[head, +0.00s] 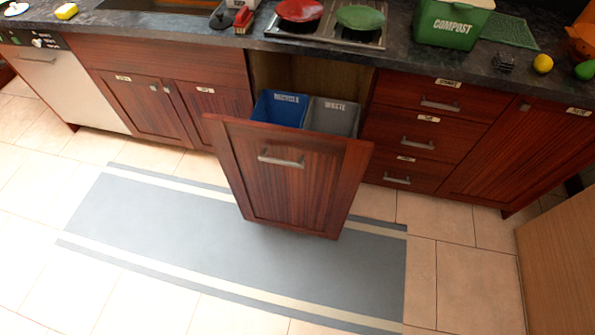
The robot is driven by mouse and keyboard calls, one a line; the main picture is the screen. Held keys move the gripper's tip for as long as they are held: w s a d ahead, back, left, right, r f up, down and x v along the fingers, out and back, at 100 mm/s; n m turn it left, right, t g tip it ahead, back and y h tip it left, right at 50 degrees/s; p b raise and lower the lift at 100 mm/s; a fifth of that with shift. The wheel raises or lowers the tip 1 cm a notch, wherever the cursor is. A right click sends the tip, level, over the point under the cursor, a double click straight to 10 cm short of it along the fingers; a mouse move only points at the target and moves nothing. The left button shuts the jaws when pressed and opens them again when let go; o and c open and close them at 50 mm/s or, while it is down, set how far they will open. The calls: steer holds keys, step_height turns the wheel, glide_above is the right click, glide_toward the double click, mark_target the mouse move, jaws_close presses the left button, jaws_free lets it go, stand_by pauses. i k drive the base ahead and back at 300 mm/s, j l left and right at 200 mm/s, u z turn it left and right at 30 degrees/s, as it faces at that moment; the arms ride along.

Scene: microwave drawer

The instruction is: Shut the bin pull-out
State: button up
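The bin pull-out (290,190) stands out from the row of lower cabinets in the head view. It has a dark red wood front with a silver bar handle (281,160) near its top. Behind the front are a blue recycle bin (279,108) and a grey waste bin (333,117), side by side. The cabinet opening (285,72) shows above and behind the bins. My gripper is not in this view.
A grey mat (180,225) with pale stripes lies on the tiled floor, partly under the pull-out. Closed drawers (420,125) are to its right, closed doors (140,98) to its left. A wooden panel (560,260) stands at the right. A green compost box (450,25) is on the counter.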

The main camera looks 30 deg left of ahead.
mark_target(298, 165)
steer(key=l+u, duration=0.15)
steer(key=u, duration=0.25)
steer(key=l+u, duration=0.15)
steer(key=u, duration=0.2)
steer(key=l+u, duration=0.15)
steer(key=u, duration=0.25)
steer(key=i, duration=0.05)
